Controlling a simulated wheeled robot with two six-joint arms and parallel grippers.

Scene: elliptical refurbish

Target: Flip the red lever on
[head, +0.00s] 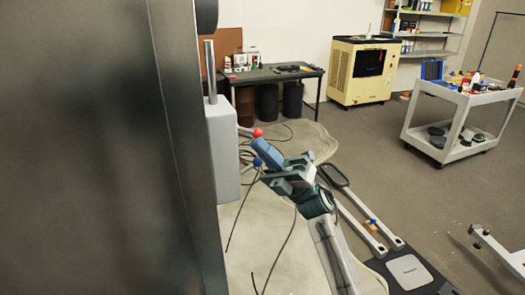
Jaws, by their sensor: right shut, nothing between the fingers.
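A red lever with a round red knob (258,132) sticks out to the right from a light grey box (224,145). Below it, a lever with a blue knob (257,162) sticks out from the same box. My right gripper (262,148) is shut and empty, with its tips just below the red knob and close to the blue one. I cannot tell whether it touches either lever. My left gripper is not in view.
A large dark panel (100,150) fills the left side. Loose black cables (283,245) hang below the levers. A dark table (275,73) and a yellow machine (362,72) stand at the back. A white cart (460,120) stands right; open floor lies between.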

